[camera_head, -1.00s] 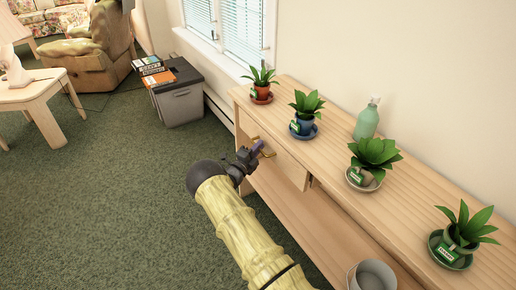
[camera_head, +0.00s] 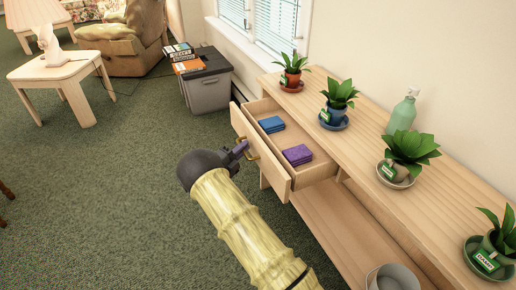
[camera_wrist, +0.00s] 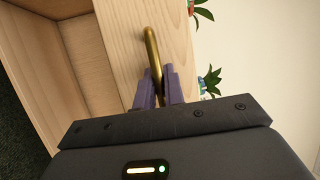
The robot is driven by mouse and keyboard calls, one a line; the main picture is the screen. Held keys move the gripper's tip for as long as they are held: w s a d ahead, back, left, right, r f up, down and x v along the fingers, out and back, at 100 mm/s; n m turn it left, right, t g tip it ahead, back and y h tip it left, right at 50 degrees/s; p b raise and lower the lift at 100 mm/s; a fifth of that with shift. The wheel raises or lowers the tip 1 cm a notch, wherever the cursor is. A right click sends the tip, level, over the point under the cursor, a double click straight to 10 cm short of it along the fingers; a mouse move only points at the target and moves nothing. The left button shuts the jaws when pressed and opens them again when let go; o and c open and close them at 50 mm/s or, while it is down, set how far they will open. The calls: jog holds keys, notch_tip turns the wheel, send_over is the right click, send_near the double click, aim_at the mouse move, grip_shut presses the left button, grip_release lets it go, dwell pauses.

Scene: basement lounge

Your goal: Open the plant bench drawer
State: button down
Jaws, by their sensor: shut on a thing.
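The plant bench (camera_head: 345,125) is a long light-wood bench along the wall. Its drawer (camera_head: 274,174) is pulled well out toward me, with a blue packet (camera_head: 271,125) and a purple packet (camera_head: 297,155) lying inside. My gripper (camera_head: 240,150) is at the drawer front, on its brass handle (camera_head: 251,147). In the wrist view my purple fingers (camera_wrist: 160,88) are shut around the brass handle (camera_wrist: 152,50), against the wooden drawer front (camera_wrist: 122,45). Part of the handle is hidden between the fingers.
Several potted plants, including one in a blue pot (camera_head: 334,115), and a green bottle (camera_head: 403,112) stand on the bench top. A grey bucket (camera_head: 392,278) sits on the lower shelf. A grey bin (camera_head: 207,88) stands beyond the bench.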

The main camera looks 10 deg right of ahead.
jog(key=shift+s+a+f+b, duration=0.1)
jog(key=shift+s+a+b, duration=0.1)
jog(key=shift+a, duration=0.5)
jog(key=shift+s+a+b, duration=0.1)
jog(key=shift+s+a, duration=0.05)
jog(key=shift+a, duration=0.55)
jog(key=c, duration=1.5)
grip_release()
jog(key=p+v, duration=0.1)
jog(key=v, duration=1.6)
jog(key=shift+s+a, duration=0.1)
jog(key=shift+a, duration=0.1)
